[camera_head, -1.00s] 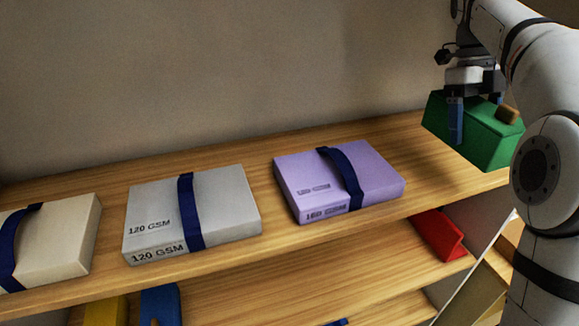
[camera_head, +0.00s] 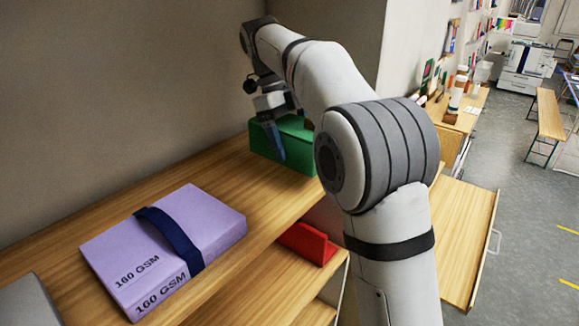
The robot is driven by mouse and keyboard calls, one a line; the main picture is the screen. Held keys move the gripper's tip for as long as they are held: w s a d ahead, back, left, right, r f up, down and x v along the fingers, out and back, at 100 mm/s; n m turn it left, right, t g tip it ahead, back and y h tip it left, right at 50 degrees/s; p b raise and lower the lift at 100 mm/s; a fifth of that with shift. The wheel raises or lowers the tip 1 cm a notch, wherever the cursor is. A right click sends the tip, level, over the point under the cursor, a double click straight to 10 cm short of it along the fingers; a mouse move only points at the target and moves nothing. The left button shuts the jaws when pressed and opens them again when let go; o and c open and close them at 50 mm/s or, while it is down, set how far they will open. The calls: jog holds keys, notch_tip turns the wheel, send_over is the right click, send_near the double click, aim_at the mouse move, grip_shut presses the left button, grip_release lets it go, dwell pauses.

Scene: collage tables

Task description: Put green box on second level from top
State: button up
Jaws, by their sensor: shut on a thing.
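The green box (camera_head: 296,151) is at the far right end of the top shelf board (camera_head: 222,171), near the back wall. My gripper (camera_head: 275,140) is above it with its blue fingers pointing down, one finger in front of the near face. It is shut on the box. The box's right side is partly hidden by my arm. I cannot tell whether its underside touches the board. A lower level (camera_head: 262,290) shows beneath the top board.
A purple pack marked 160 GSM (camera_head: 150,240) with a dark blue strap lies on the top board. A grey pack (camera_head: 28,303) is cut off at lower left. A red object (camera_head: 308,242) stands on the level below. Open floor (camera_head: 535,215) lies to the right.

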aim_at(281, 120)
jog(key=shift+s+f+p, duration=0.15)
jog(key=shift+f+p, duration=0.15)
jog(key=shift+f, duration=2.1)
jog(key=shift+f, duration=0.15)
jog(key=o, duration=1)
jog(key=shift+o, duration=0.2)
jog(key=shift+p+v, duration=0.6)
jog(key=shift+v, duration=3.3)
jog(key=shift+s+d, duration=0.1)
